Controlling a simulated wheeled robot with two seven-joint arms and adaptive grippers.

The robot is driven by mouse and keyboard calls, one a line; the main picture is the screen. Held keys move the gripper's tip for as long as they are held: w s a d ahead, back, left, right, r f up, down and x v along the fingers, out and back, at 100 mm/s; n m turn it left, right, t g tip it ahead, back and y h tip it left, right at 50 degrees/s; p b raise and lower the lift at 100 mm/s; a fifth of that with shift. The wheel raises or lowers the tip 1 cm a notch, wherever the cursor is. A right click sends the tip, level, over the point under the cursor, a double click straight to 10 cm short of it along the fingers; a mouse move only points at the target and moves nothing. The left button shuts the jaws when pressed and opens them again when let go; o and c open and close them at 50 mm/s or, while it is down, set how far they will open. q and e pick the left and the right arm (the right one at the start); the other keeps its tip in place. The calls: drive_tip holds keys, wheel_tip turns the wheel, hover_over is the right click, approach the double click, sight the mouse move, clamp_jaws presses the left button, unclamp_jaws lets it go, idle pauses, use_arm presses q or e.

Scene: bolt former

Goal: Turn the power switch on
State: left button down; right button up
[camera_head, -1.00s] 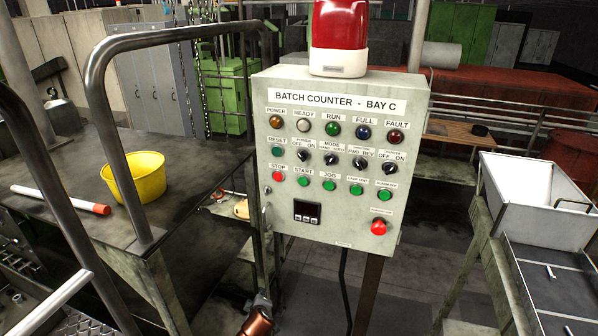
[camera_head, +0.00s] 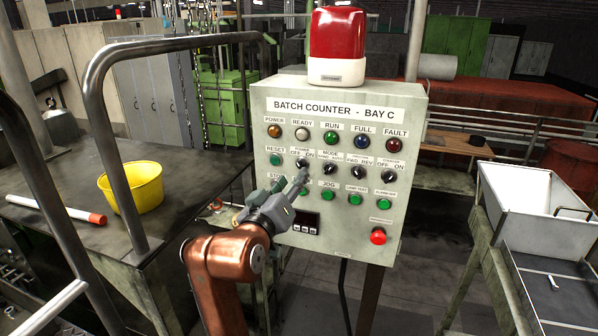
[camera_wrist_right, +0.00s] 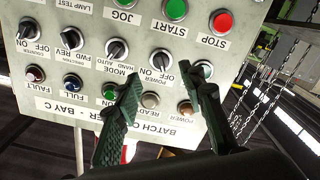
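The power switch (camera_head: 303,164) is a black rotary knob with a white pointer line, under OFF and ON labels on the grey control box (camera_head: 405,165). It also shows in the right wrist view (camera_wrist_right: 162,61), where the panel appears upside down. My right gripper (camera_head: 301,180) is in front of the panel, just below the switch in the head view. Its fingers are apart and empty; in the wrist view the knob shows between and just beyond the fingertips (camera_wrist_right: 169,74). My left gripper is not in view.
Other selector knobs sit to the right of the switch, including the mode knob (camera_head: 331,169). A green reset button (camera_head: 275,159) is to its left, and a red button (camera_head: 378,236) is low on the panel. A metal handrail (camera_head: 105,130) stands left of the box.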

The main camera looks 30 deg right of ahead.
sight(300, 168)
drive_tip(key=x, duration=0.6)
drive_tip(key=shift+w+p, duration=0.1)
drive_tip(key=shift+p, duration=0.25)
clamp_jaws()
